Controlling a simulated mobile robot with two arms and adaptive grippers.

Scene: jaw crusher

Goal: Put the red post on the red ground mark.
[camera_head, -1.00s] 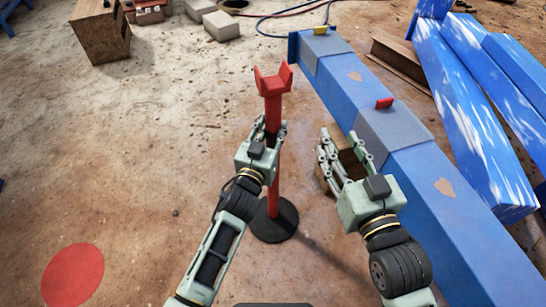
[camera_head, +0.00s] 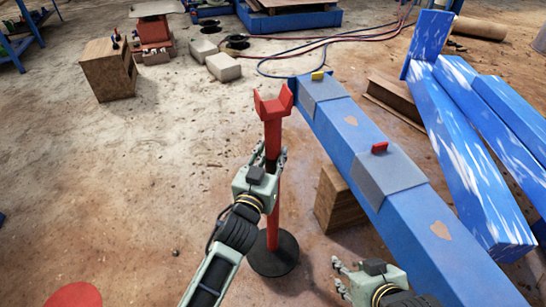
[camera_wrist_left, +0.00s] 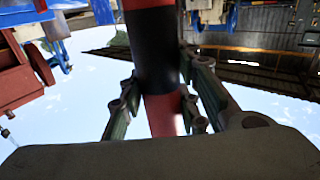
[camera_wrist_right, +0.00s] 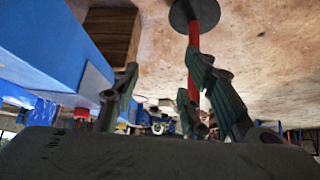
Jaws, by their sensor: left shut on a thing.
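The red post (camera_head: 272,215) stands upright on a round black base (camera_head: 272,256), with a forked red head (camera_head: 273,104) on top. My left gripper (camera_head: 270,165) is shut on the post below its head. In the left wrist view the post (camera_wrist_left: 155,60), with a black band, runs between the fingers. The red ground mark (camera_head: 73,296) is partly visible at the bottom left edge, apart from the post. My right gripper (camera_head: 342,275) is at the lower right, with its fingers spread and nothing between them in the right wrist view (camera_wrist_right: 155,95).
A long blue beam (camera_head: 400,195) runs along the right side, close to the post, over a wooden block (camera_head: 333,200). Blue and white beams (camera_head: 470,150) lie farther right. A wooden crate (camera_head: 108,70) stands at the back left. The ground left of the post is clear.

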